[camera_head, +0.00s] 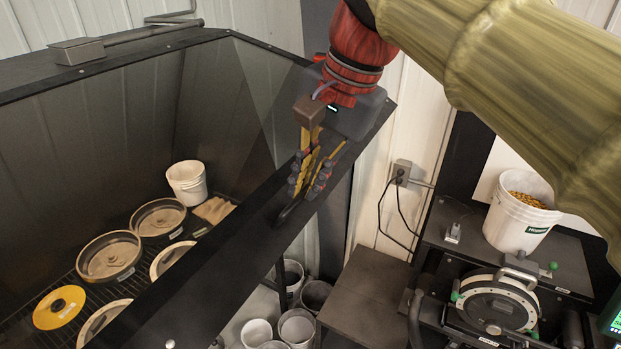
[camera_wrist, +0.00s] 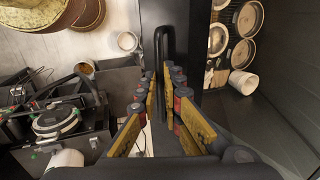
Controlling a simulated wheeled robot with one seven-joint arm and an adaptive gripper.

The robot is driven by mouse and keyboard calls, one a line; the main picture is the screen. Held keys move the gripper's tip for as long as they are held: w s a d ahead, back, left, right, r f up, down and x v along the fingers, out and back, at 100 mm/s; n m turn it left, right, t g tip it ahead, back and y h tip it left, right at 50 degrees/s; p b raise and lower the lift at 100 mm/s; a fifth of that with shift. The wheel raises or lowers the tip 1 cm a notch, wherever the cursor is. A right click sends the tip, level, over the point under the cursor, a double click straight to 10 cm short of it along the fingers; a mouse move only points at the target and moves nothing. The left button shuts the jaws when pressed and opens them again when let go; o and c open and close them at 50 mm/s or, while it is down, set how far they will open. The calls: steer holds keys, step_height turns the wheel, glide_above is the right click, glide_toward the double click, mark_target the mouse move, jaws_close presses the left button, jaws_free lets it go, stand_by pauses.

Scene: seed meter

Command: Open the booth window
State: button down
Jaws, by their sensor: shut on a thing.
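The booth window's broad dark frame bar (camera_head: 225,250) runs diagonally across the head view, and it shows in the wrist view too (camera_wrist: 205,15). A black loop handle (camera_head: 288,212) stands on this bar. In the wrist view the handle (camera_wrist: 158,42) reaches down to my fingertips. My gripper (camera_head: 302,190), with yellow fingers and dark red-and-grey pads, is shut on the handle; in the wrist view the fingertips (camera_wrist: 163,76) flank its near end. The fingers partly hide the handle. The booth interior is visible beyond the bar; how far the window is open is unclear.
Inside the booth are round sieves (camera_head: 110,256), a yellow disc (camera_head: 59,307) and a white bucket (camera_head: 187,183). White pots (camera_head: 298,329) stand below the bar. At right are a bucket of seed (camera_head: 520,222) and a round-faced machine (camera_head: 496,304).

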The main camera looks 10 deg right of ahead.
steer(key=shift+t+y, duration=0.4)
steer(key=shift+y, duration=0.1)
steer(key=b+x, duration=0.1)
steer(key=x, duration=0.1)
steer(key=b+x, duration=0.2)
steer(key=s+d+b+x, duration=0.1)
steer(key=b+x, duration=0.1)
steer(key=shift+w+f, duration=0.15)
steer(key=shift+f, duration=0.5)
steer(key=c, duration=2.3)
jaws_free()
steer(key=shift+r, duration=0.1)
steer(key=o, duration=0.4)
steer(key=shift+r, duration=0.1)
steer(key=shift+a+p+v, duration=0.2)
steer(key=shift+p+v, duration=2.8)
steer(key=shift+v, duration=1.4)
steer(key=shift+w, duration=0.15)
steer(key=shift+r, duration=0.1)
step_height(320, 180, up, 11)
glide_above(301, 212)
steer(key=s+d, duration=0.5)
steer(key=d, duration=0.2)
steer(key=shift+a, duration=0.25)
